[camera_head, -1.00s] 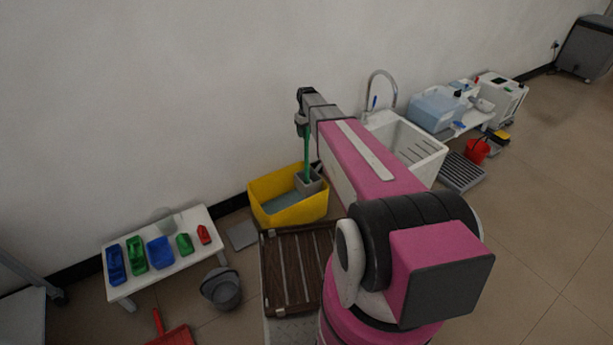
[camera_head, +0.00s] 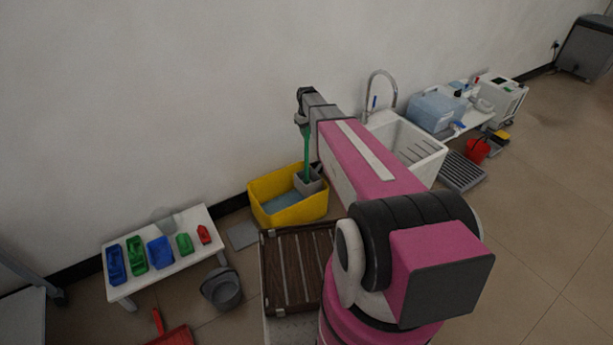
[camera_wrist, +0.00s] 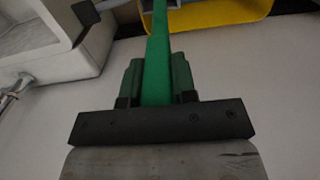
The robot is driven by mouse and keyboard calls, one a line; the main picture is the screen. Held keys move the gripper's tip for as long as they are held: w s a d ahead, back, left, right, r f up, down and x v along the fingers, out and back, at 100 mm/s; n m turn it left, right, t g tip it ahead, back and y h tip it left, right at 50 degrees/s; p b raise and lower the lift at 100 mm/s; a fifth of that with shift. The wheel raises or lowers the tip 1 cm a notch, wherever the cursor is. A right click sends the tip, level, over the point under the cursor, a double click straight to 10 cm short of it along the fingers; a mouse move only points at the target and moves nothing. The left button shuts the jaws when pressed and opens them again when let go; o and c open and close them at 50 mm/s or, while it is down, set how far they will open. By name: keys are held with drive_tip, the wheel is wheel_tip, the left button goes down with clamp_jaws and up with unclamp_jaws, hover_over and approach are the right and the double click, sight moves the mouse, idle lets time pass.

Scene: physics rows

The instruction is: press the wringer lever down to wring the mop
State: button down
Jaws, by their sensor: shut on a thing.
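The yellow mop bucket (camera_head: 290,213) stands on the floor by the wall, with a grey wringer box (camera_head: 309,184) at its right side. A green handle (camera_head: 307,158) rises upright from the wringer; it looks like the mop's handle. My gripper (camera_wrist: 157,70) is shut on this green handle (camera_wrist: 158,45), high above the bucket. A dark block on a grey bar (camera_wrist: 86,13) shows at the top left of the wrist view; it may be the wringer lever, but I cannot tell. The mop head is hidden. A corner of the yellow bucket (camera_wrist: 225,14) shows in the wrist view.
A white sink (camera_head: 412,148) with a tap stands right of the bucket. A slatted brown-topped unit (camera_head: 290,270) is in front of the bucket. A low white table (camera_head: 190,228) with coloured scoops and a grey bucket (camera_head: 221,288) are at the left.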

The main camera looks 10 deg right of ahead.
drive_tip(key=shift+r, duration=6.7)
drive_tip(key=shift+s, duration=0.1)
